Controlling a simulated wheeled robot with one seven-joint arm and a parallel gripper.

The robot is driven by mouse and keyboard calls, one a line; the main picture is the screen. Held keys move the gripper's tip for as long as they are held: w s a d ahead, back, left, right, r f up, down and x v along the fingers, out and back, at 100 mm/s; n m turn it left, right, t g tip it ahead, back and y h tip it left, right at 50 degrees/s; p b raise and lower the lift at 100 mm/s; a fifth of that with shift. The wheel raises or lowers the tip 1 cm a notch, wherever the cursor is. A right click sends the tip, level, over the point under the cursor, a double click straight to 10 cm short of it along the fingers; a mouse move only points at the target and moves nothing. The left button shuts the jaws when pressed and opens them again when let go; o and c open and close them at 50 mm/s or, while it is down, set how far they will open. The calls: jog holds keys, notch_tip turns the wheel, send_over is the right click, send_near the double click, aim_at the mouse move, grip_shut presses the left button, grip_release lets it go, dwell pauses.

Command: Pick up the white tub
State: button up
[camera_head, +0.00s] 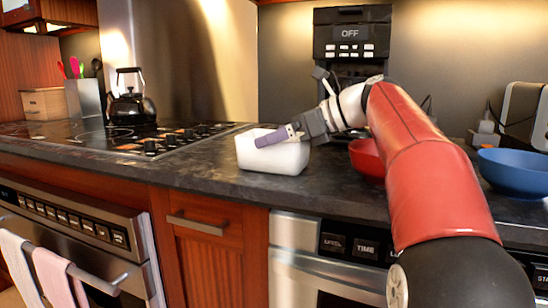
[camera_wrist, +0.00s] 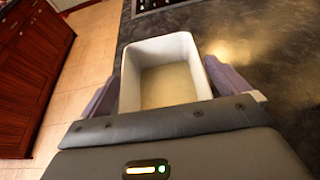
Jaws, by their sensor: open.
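The white tub (camera_head: 272,157) stands on the dark countertop near its front edge, right of the stove. It is open at the top, and the wrist view shows its rim (camera_wrist: 155,46) and a beige inside. My gripper (camera_head: 278,136) is at the tub's rim. In the wrist view my gripper (camera_wrist: 165,95) is open, with one purple finger on the left side of the tub and the other on the right side. The near end of the tub is hidden behind the gripper body. I cannot tell whether the fingers touch the walls.
A red bowl (camera_head: 367,158) stands right of the tub, partly behind my arm. A blue bowl (camera_head: 515,171) is farther right. A kettle (camera_head: 131,103) sits on the stove (camera_head: 90,140) at left. The countertop (camera_head: 215,165) just left of the tub is clear.

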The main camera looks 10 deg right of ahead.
jog(key=c, duration=0.7)
